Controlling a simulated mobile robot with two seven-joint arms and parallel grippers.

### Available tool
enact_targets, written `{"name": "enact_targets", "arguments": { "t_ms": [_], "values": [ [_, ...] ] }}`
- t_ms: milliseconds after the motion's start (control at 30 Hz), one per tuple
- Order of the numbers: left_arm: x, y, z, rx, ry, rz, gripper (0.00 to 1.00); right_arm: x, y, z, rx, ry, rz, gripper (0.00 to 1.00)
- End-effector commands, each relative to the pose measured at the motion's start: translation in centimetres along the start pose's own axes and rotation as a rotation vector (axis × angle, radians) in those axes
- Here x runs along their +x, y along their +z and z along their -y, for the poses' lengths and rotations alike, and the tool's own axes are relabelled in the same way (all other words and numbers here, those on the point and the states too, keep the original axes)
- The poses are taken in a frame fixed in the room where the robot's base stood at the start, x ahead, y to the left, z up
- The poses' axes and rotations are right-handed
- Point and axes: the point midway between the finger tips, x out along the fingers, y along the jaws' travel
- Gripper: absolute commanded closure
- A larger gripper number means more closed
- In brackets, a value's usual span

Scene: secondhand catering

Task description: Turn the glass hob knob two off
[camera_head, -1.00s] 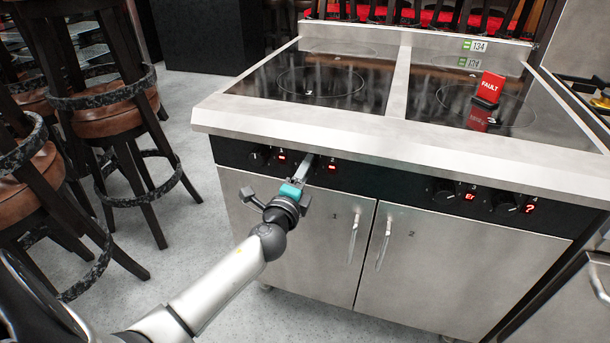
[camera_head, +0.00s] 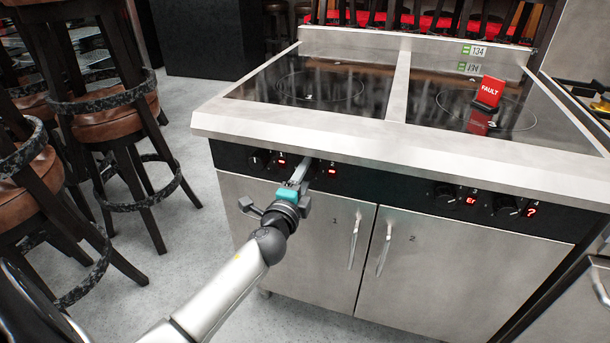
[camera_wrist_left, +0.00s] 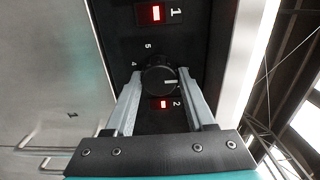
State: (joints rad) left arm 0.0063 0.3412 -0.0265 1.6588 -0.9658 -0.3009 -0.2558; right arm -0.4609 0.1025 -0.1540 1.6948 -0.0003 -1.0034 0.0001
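The hob knob two (camera_wrist_left: 158,80) is a round black knob with a white pointer line, which points right in the left wrist view. The red display (camera_wrist_left: 163,104) beside its number 2 shows a short bar; it also shows in the head view (camera_head: 332,171). My left gripper (camera_wrist_left: 160,76) is at the knob, one finger on either side of it. The fingers stand apart by a little more than the knob's width, and I cannot tell whether they touch it. In the head view my left gripper (camera_head: 301,166) mostly hides the knob. My right gripper is out of view.
Knob one (camera_head: 259,160) is close to the left of the gripper. Two more knobs (camera_head: 443,194) (camera_head: 506,205) sit further right, with displays "Er" and "?". A red FAULT sign (camera_head: 490,90) stands on the glass hob (camera_head: 420,98). Bar stools (camera_head: 115,125) stand at left.

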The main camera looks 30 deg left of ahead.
Motion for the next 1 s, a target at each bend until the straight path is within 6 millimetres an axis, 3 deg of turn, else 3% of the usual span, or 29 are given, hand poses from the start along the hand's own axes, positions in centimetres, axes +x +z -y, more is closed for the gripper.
{"name": "enact_targets", "arguments": {
  "t_ms": [33, 233, 567, 767, 1000],
  "values": [
    [0.0, 0.0, 0.0, 0.000, 0.000, 0.000, 0.38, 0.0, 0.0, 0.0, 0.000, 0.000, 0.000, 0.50],
    [0.0, 0.0, 0.0, 0.002, 0.000, 0.000, 0.17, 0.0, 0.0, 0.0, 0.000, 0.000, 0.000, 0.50],
    [-0.4, 0.0, -0.1, 0.003, 0.001, 0.000, 0.17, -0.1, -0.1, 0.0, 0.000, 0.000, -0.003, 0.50],
    [-2.6, 0.0, -0.1, 0.002, 0.003, 0.000, 0.17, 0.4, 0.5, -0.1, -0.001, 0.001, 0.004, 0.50],
    [-6.8, -0.1, -0.1, 0.000, 0.003, 0.000, 0.17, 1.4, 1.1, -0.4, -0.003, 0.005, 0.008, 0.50]
  ]
}}
